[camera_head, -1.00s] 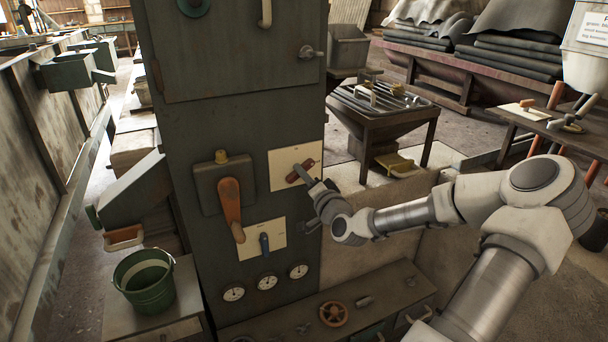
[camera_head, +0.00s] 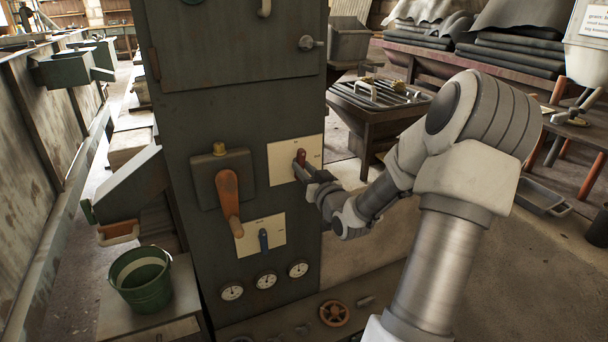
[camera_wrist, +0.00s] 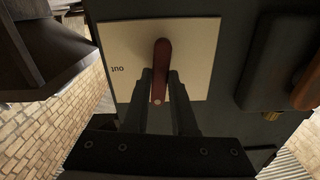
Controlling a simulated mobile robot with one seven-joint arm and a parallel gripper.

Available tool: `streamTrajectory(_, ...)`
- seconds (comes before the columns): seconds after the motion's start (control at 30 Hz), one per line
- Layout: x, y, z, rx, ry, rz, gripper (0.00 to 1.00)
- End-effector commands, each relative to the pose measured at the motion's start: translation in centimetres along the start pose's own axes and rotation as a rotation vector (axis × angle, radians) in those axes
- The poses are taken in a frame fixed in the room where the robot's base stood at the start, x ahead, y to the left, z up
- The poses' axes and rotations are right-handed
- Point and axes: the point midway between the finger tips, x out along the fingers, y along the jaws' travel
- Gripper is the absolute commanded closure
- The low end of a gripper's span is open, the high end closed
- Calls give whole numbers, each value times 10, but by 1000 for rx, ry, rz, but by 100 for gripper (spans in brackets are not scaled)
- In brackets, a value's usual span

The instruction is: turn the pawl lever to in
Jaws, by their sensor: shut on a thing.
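The pawl lever (camera_head: 299,157) is a short red-brown handle on a cream plate (camera_head: 283,165) on the dark cabinet front. In the head view it stands nearly upright. In the wrist view the lever (camera_wrist: 162,62) lies roughly in line with my fingers, and the plate (camera_wrist: 120,40) shows the word "out", turned over, at its left. My gripper (camera_head: 304,168) reaches in from the lower right and is shut on the lever. In the wrist view the fingers (camera_wrist: 160,88) lie on both sides of it. No "in" marking is readable.
A box with a large orange lever (camera_head: 228,198) is left of the plate. Below is a second plate with a blue lever (camera_head: 263,240), above several dials (camera_head: 266,281). A red handwheel (camera_head: 334,313) is low in front. A green bucket (camera_head: 142,279) stands at left.

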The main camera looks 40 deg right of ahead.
Motion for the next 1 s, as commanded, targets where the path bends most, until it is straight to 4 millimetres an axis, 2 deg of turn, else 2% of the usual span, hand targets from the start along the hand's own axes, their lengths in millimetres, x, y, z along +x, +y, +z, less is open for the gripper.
streamTrajectory(0.33, 0, 0, 1, -128, 1, 0, 100)
streamTrajectory(0.87, 0, 0, 0, -146, -1, 0, 100)
streamTrajectory(0.9, 0, 0, 0, -146, -1, 0, 68)
streamTrajectory(1.0, 0, 0, 0, -146, -1, 0, 50)
